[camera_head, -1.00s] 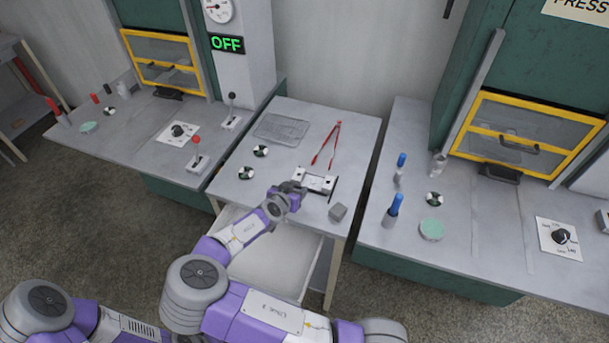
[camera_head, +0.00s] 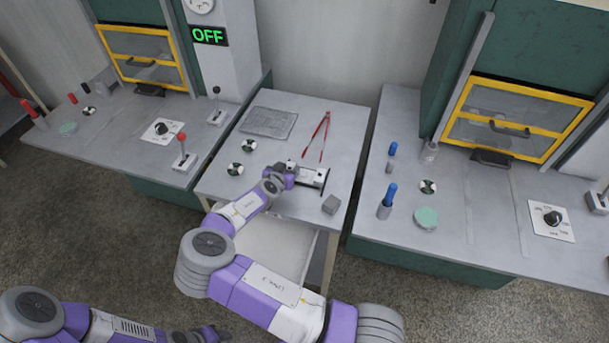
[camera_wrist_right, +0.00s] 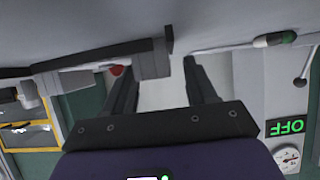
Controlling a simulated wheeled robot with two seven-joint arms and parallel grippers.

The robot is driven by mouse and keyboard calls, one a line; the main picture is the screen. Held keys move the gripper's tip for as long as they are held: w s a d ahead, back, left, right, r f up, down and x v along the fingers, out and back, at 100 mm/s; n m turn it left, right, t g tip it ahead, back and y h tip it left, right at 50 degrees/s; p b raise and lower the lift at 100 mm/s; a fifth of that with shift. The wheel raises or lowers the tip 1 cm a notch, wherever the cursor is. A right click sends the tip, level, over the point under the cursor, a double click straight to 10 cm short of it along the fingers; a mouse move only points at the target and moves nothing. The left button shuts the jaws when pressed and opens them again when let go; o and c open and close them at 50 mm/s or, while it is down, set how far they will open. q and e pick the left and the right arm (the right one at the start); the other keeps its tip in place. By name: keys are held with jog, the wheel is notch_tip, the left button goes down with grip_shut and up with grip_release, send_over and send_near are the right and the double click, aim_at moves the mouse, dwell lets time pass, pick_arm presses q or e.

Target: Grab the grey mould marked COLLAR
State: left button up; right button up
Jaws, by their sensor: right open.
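I cannot read a COLLAR mark in either view. A pale grey blocky piece with a dark edge bar (camera_head: 313,178) lies on the middle table. A plain grey block (camera_head: 331,204) sits in front of it, near the table's front right. My right gripper (camera_head: 296,176) is low over the table at the left end of the blocky piece, partly hidden by my wrist. In the right wrist view its two dark fingers (camera_wrist_right: 162,82) stand apart, and a grey block with a dark plate (camera_wrist_right: 152,60) shows by the left finger.
Red tongs (camera_head: 318,136) and a wire rack (camera_head: 268,122) lie behind. Two black-and-white discs (camera_head: 235,169) lie left of my gripper. A drawer (camera_head: 275,245) is open below the table. Benches with presses stand on both sides; the right bench carries blue-topped pieces (camera_head: 387,200).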

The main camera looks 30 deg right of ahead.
jog(key=c, duration=0.9)
jog(key=shift+w+r, duration=0.1)
grip_shut()
